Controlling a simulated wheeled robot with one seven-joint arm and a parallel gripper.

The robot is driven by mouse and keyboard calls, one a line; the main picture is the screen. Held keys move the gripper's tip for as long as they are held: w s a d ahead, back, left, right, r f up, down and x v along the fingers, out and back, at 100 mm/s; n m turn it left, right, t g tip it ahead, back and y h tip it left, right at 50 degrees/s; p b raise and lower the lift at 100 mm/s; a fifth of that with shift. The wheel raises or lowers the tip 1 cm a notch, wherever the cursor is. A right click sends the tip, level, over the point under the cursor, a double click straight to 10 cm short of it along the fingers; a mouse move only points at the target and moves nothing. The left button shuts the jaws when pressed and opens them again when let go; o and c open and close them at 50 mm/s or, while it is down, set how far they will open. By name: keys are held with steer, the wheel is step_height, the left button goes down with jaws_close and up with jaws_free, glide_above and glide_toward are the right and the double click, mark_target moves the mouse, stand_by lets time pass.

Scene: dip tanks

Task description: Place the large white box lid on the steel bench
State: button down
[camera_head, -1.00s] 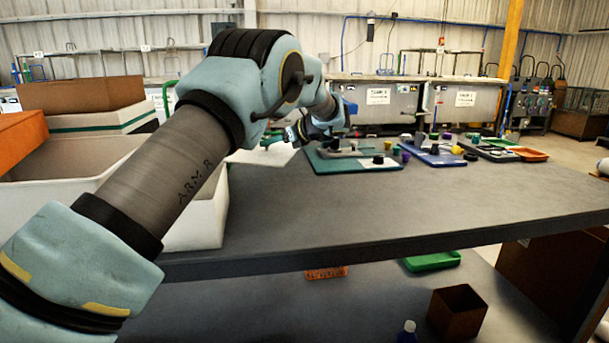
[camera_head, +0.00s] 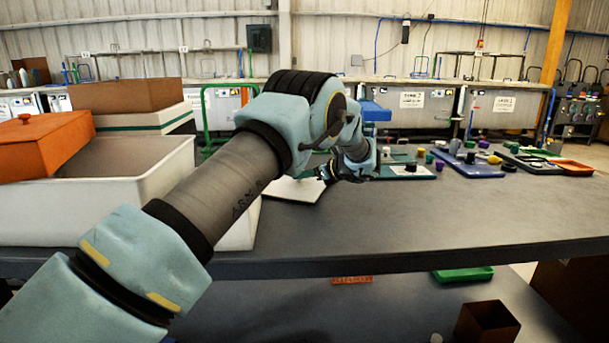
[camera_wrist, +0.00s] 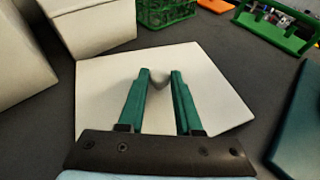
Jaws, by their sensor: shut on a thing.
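The large white box lid (camera_wrist: 210,75) is a flat white panel with a small grey-white knob in its middle. In the wrist view it fills the centre, just beyond and under my gripper (camera_wrist: 160,82). The green fingers are closed on the knob. In the head view the lid (camera_head: 292,190) shows as a pale slab beside my gripper (camera_head: 325,172), low over the steel bench (camera_head: 400,215), partly hidden by my arm. I cannot tell whether the lid touches the bench top.
Green (camera_head: 408,172) and blue (camera_head: 470,165) boards with small parts lie right. In the wrist view, a green crate (camera_wrist: 167,10) and green caddy (camera_wrist: 275,25) stand beyond the lid.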

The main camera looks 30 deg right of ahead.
steer(key=c, duration=0.6)
jaws_free()
steer(key=shift+f, duration=0.1)
steer(key=shift+s+d+r, duration=0.1)
steer(key=shift+s+r, duration=0.05)
steer(key=shift+r, duration=0.05)
steer(key=b+v, duration=0.1)
steer(key=v, duration=1)
steer(key=shift+s+d+r+b, duration=0.1)
steer(key=shift+s+r+b, duration=0.15)
steer(key=shift+b, duration=0.15)
